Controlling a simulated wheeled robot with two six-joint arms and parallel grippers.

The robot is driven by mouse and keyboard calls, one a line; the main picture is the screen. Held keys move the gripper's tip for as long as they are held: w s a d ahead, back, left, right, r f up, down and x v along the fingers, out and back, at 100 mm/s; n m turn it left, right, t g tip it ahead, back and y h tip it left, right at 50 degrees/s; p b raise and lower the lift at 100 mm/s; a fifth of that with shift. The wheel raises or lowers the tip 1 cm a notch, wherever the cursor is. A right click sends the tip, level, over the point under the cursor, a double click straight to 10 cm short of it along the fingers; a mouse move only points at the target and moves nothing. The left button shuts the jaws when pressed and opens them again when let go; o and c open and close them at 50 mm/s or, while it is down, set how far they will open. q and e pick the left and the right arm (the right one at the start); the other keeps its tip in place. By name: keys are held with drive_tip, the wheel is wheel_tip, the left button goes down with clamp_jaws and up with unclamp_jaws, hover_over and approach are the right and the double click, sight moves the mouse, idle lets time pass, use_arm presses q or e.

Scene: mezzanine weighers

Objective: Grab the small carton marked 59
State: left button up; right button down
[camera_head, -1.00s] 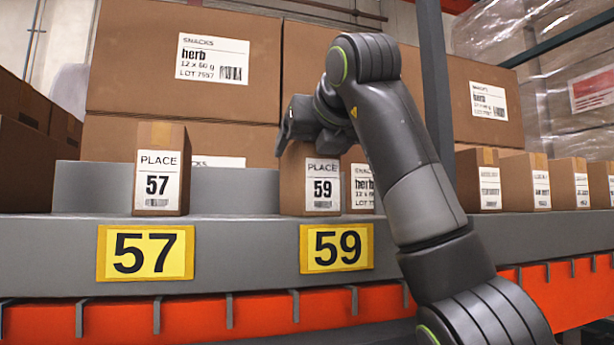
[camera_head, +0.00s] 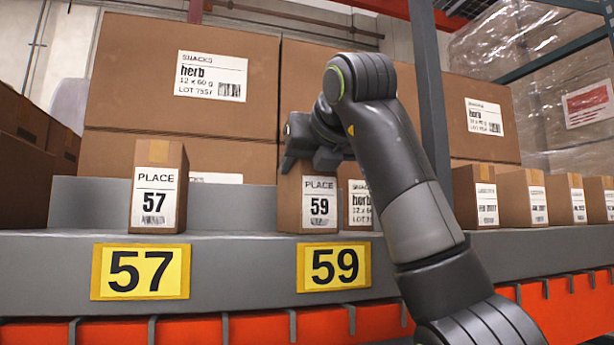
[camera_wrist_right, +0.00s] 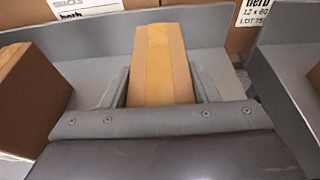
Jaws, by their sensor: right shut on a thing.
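The small carton marked 59 (camera_head: 308,203) stands upright on the grey shelf ledge, above the yellow 59 plate (camera_head: 333,266). Its white label reads PLACE 59. My right gripper (camera_head: 312,160) reaches it from above and is shut on its upper part. In the right wrist view the carton's taped top (camera_wrist_right: 160,65) sits between the two fingers of my right gripper (camera_wrist_right: 158,90). The carton's base appears to be on or very close to the ledge; I cannot tell if there is a gap. My left gripper is not in view.
A similar carton marked 57 (camera_head: 158,190) stands to the left above its yellow 57 plate (camera_head: 140,270). Large herb boxes (camera_head: 185,75) are stacked behind. Several small cartons (camera_head: 475,197) stand at right. The ledge between cartons 57 and 59 is clear.

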wheel_tip(320, 180, up, 9)
drive_tip(key=p, duration=0.2)
drive_tip(key=shift+s+f+p, duration=0.1)
drive_tip(key=shift+f+p, duration=0.05)
drive_tip(key=shift+p, duration=0.2)
drive_tip(key=shift+r+p, duration=0.35)
drive_tip(key=shift+r, duration=0.3)
